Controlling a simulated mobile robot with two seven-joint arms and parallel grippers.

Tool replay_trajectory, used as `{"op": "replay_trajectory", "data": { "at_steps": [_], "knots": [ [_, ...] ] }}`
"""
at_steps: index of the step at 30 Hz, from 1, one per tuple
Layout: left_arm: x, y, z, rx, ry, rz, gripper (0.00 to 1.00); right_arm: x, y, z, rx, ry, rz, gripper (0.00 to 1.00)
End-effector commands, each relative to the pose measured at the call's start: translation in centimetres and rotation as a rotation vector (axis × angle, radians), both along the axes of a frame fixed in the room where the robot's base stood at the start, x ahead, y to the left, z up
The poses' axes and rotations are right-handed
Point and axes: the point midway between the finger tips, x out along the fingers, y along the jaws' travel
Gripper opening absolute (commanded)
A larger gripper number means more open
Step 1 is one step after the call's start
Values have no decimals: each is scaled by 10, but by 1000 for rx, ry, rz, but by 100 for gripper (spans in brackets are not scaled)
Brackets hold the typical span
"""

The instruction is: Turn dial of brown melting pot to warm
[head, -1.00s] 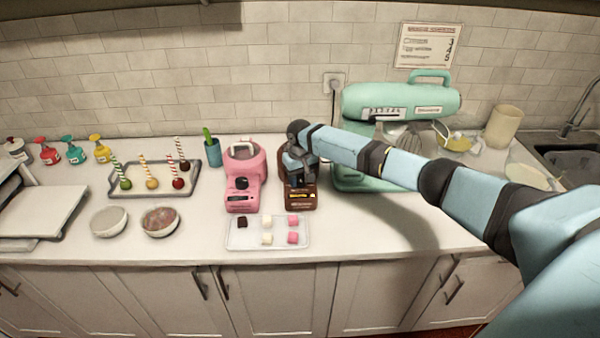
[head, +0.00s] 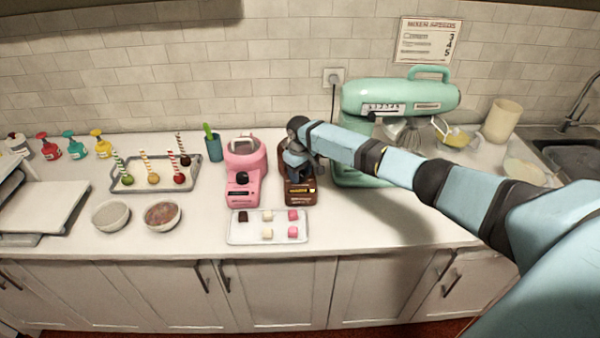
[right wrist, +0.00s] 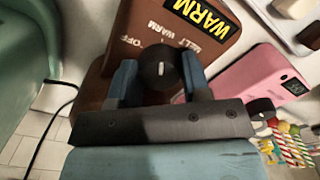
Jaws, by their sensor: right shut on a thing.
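The brown melting pot (head: 301,192) stands on the counter, partly hidden behind my right gripper (head: 297,168). In the right wrist view its brown front (right wrist: 115,55) carries a yellow panel (right wrist: 201,13) reading WARM. Printed OFF, MELT and WARM marks lie near its black dial (right wrist: 160,72), which has a short white pointer line. The two blue fingers of my right gripper (right wrist: 159,82) are on either side of the dial, shut on it. My left gripper is not in view.
A pink melting pot (head: 243,185) stands close on the left. A tray of small cubes (head: 250,231) lies in front. A mint green mixer (head: 400,98) stands to the right. Bare counter (head: 370,220) lies front right.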

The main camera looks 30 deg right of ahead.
Motion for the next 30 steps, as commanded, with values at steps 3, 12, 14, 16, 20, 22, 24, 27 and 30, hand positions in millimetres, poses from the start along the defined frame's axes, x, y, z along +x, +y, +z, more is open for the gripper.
{"op": "replay_trajectory", "data": {
  "at_steps": [3,12,14,16,20,22,24,27,30],
  "knots": [
    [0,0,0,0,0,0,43,0,0,0,0,0,0,53],
    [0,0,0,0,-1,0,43,0,0,0,0,0,-1,70],
    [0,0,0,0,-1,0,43,0,0,1,0,0,-1,70],
    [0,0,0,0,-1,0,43,0,0,4,0,-1,-1,70],
    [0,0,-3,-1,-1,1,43,1,-1,20,0,-3,0,70],
    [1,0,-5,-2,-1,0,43,1,0,34,1,-4,1,70],
    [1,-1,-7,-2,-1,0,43,1,0,50,1,-4,0,70],
    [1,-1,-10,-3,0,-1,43,1,0,74,1,-4,1,70],
    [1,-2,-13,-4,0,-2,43,1,0,96,1,-5,1,70]
  ]
}}
